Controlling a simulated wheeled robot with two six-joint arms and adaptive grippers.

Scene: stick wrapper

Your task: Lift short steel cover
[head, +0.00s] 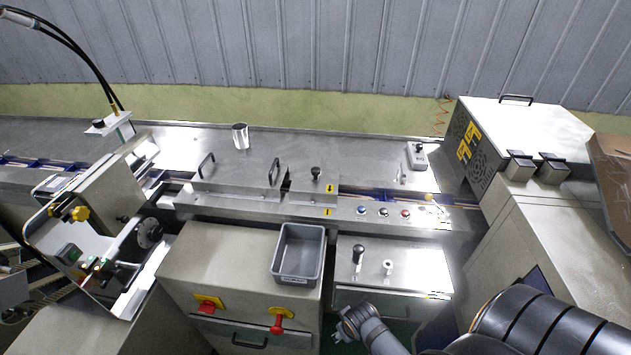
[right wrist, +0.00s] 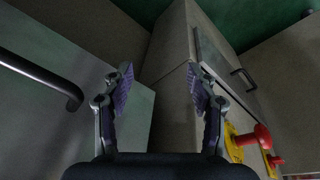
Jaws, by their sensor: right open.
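The short steel cover (head: 324,187) is a small plate with a black knob (head: 315,173) on the conveyor line in the head view. It sits right of a longer steel cover (head: 235,188) with two black handles, a dark gap between them. My right gripper (head: 346,323) is low in front of the machine, well below and nearer than the cover. In the right wrist view its two fingers (right wrist: 162,88) are apart with nothing between them. The cover does not show in that view. My left gripper is not in view.
A grey bin (head: 298,252) stands on the cabinet in front of the cover. A box with a black-topped knob (head: 358,256) is to its right. A metal cup (head: 240,137) stands behind.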

